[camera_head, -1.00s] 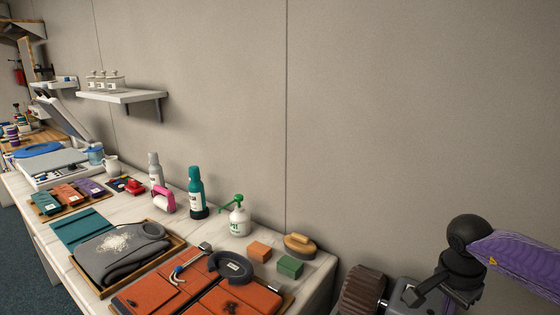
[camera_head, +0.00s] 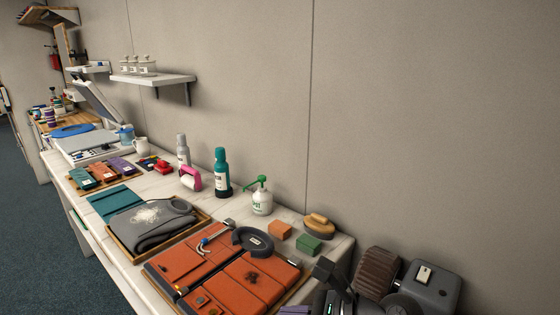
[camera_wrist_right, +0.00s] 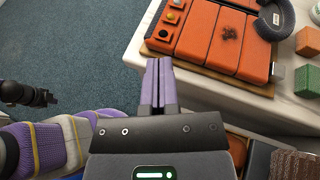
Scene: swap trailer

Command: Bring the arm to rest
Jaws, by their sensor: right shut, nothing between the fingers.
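My right gripper (camera_wrist_right: 161,62) shows in the right wrist view with its two purple fingers pressed together and nothing between them. It hangs over the front edge of the white bench, beside the orange leather panels (camera_wrist_right: 205,32). In the head view, part of my dark right wrist shows at the bottom edge, right of the orange panels (camera_head: 205,275). My left gripper is not in the head view.
A grey-brown machine (camera_head: 432,284) stands past the bench's right end. A green block (camera_head: 308,244), an orange block (camera_head: 280,230), a brush (camera_head: 319,227) and a pump bottle (camera_head: 262,200) stand near the wall. Blue carpet (camera_wrist_right: 75,50) lies in front.

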